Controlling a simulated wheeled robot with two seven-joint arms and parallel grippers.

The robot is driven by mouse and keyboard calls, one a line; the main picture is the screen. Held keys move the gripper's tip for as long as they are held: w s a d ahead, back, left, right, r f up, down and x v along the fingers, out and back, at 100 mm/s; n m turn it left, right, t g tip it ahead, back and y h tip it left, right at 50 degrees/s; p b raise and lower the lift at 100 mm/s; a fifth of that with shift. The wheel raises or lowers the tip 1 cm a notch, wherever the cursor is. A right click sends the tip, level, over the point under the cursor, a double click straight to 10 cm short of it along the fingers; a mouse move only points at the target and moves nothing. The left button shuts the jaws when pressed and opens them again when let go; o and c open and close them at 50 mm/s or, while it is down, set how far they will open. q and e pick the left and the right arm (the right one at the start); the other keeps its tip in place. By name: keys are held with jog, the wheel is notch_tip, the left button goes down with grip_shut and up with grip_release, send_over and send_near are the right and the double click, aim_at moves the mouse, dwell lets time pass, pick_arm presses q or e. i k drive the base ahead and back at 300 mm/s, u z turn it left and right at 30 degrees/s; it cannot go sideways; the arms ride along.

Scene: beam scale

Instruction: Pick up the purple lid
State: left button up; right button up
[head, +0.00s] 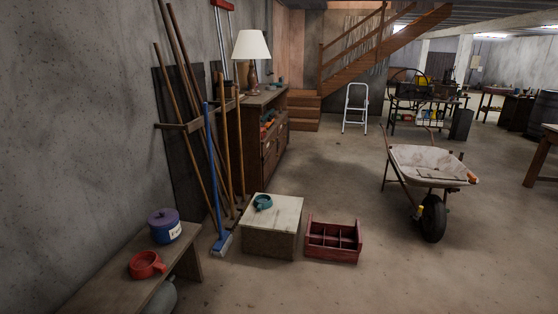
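The purple lid (163,216) sits on top of a blue canister (168,234) with a pale label. The canister stands upright on a wooden bench (120,268) at the lower left, close to the grey wall. Neither of my grippers shows in the head view.
A red cup-like item (147,265) is on the bench in front of the canister. A low box-like table (285,212) holds a teal item (263,202). A red divided crate (333,240) and a wheelbarrow (432,165) stand on the floor. Open floor lies at front right.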

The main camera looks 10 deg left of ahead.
aim_at(163, 217)
jog(key=i, duration=3.6)
jog(key=u, duration=1.7)
